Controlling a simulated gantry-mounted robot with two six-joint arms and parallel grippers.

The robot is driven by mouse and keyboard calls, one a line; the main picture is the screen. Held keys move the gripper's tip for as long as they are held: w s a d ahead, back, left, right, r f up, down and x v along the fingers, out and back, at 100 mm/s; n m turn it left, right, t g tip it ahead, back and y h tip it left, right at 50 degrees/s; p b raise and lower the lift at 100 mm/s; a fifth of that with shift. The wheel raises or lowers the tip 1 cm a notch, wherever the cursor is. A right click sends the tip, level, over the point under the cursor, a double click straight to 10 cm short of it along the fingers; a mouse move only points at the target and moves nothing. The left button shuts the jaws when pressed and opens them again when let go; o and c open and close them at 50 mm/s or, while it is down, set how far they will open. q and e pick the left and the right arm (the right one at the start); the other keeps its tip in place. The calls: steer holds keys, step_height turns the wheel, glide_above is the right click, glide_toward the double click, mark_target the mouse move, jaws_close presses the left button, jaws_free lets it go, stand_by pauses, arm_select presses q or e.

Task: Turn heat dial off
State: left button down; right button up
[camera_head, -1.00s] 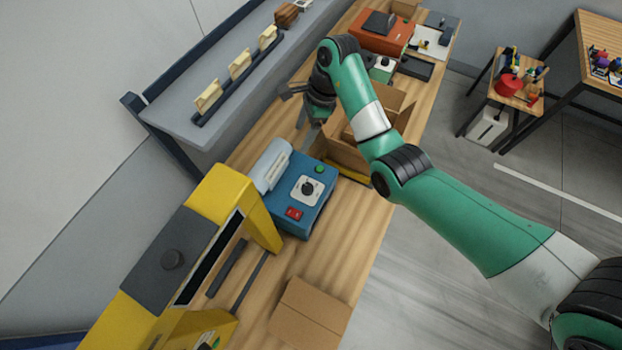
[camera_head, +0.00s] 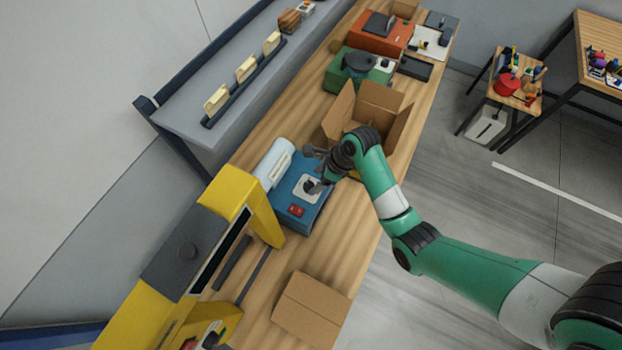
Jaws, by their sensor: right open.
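A blue machine (camera_head: 313,215) sits on the wooden bench with a white roll-shaped part (camera_head: 274,165) along its left side. A dark round dial (camera_head: 307,186) stands on a white plate on its top, and a red switch (camera_head: 296,210) is in front of it. My right gripper (camera_head: 314,171) is open over the far right part of the blue machine. One finger is close to the dial; I cannot tell whether it touches. The gripper hides the machine's far right corner. The dial's pointer is too small to read. My left gripper is not in view.
An open cardboard box (camera_head: 362,108) stands right behind my right gripper. A yellow machine (camera_head: 232,190) stands at the near left, and a closed carton (camera_head: 311,309) lies at the front. A green machine (camera_head: 346,78) and an orange one (camera_head: 386,35) are farther back.

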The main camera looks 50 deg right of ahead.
mark_target(309, 185)
steer(key=x, duration=0.4)
steer(key=shift+w+a+f+b, duration=0.1)
steer(key=shift+w+f+b, duration=0.05)
steer(key=shift+f+b, duration=0.15)
steer(key=shift+c, duration=0.3)
steer(key=shift+r, duration=0.1)
jaws_close()
